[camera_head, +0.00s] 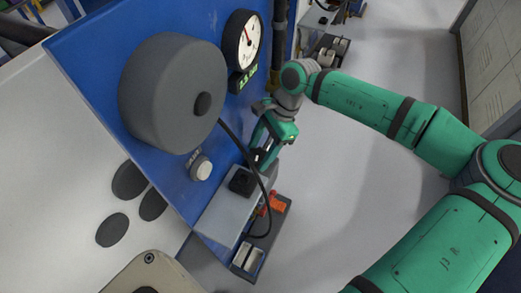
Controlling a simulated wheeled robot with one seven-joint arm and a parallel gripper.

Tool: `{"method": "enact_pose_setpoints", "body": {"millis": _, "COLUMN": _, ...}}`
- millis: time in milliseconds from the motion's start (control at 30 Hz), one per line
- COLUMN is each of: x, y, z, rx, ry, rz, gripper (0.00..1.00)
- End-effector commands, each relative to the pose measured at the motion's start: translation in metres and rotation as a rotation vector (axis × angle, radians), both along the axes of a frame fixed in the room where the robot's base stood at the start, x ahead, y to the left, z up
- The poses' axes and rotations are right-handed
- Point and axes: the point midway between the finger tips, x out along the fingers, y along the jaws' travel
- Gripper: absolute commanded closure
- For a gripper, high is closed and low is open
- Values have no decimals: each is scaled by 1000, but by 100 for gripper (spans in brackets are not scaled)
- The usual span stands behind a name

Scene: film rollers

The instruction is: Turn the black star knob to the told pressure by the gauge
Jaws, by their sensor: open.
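The round white-faced gauge (243,40) with a black rim and a red needle is on the blue panel at the top. A small green digital display (244,80) is just below it; its digits are too small to read surely. A black knob-like part (242,181) sits on a grey box at the panel's lower end; it may be the star knob, but its shape is too small to tell.
A large grey roller (172,92) stands out from the blue panel (95,55). A black cable (252,165) loops past my gripper to a tray (286,213) with orange items. Pale floor (350,190) is clear at right.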

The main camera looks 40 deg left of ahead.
Motion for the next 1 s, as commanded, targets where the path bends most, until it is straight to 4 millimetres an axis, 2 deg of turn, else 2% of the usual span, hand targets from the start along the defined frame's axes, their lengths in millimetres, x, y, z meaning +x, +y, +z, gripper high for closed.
{"method": "enact_pose_setpoints", "body": {"millis": 200, "x": 0, "y": 0, "z": 0, "rx": 0, "ry": 0, "rz": -1, "gripper": 48}}
{"method": "enact_pose_setpoints", "body": {"millis": 233, "x": 0, "y": -1, "z": 0, "rx": -1, "ry": 0, "rz": -2, "gripper": 50}}
{"method": "enact_pose_setpoints", "body": {"millis": 333, "x": 1, "y": -1, "z": 0, "rx": 0, "ry": 0, "rz": -2, "gripper": 74}}
{"method": "enact_pose_setpoints", "body": {"millis": 367, "x": 1, "y": -1, "z": 0, "rx": 0, "ry": 0, "rz": -2, "gripper": 78}}
{"method": "enact_pose_setpoints", "body": {"millis": 667, "x": 1, "y": -2, "z": 0, "rx": 1, "ry": 0, "rz": -30, "gripper": 78}}
{"method": "enact_pose_setpoints", "body": {"millis": 1000, "x": 1, "y": -4, "z": 0, "rx": 1, "ry": -3, "rz": -228, "gripper": 78}}
